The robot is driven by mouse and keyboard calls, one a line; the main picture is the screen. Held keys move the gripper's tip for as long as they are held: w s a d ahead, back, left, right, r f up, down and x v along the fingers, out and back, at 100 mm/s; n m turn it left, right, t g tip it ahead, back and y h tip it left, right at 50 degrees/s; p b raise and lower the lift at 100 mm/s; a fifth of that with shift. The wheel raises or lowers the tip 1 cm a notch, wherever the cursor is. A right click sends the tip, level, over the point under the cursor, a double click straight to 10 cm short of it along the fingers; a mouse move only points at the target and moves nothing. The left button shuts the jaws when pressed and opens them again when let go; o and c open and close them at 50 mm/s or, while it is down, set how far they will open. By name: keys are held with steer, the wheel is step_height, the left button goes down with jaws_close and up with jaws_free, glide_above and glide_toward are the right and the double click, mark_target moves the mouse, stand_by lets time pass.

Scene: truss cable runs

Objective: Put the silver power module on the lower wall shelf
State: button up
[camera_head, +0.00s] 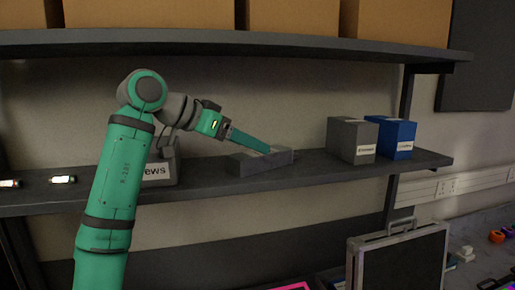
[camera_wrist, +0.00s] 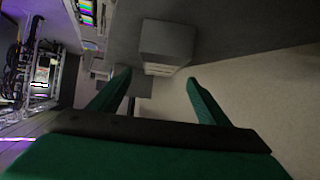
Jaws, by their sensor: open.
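A low grey block (camera_head: 280,160) lies on the lower wall shelf (camera_head: 225,182), in the middle of the head view; it looks like the silver power module, but I cannot read a label. My gripper (camera_head: 266,150) reaches from the left with its fingers right at this block. In the wrist view my gripper (camera_wrist: 157,79) is open, with its two green fingers apart. A grey flat surface (camera_wrist: 135,86) shows near the left fingertip, probably the same block. I cannot tell whether the fingers touch it.
A grey labelled box (camera_head: 350,140) and a blue labelled box (camera_head: 397,138) stand to the right on the shelf. A grey bin (camera_head: 160,172) and small cylinders (camera_head: 62,179) are to the left. Cardboard boxes (camera_head: 290,16) fill the upper shelf (camera_head: 220,38). A framed case (camera_head: 400,262) stands below right.

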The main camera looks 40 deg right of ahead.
steer(key=v, duration=0.6)
steer(key=shift+a, duration=0.1)
stand_by(0.5)
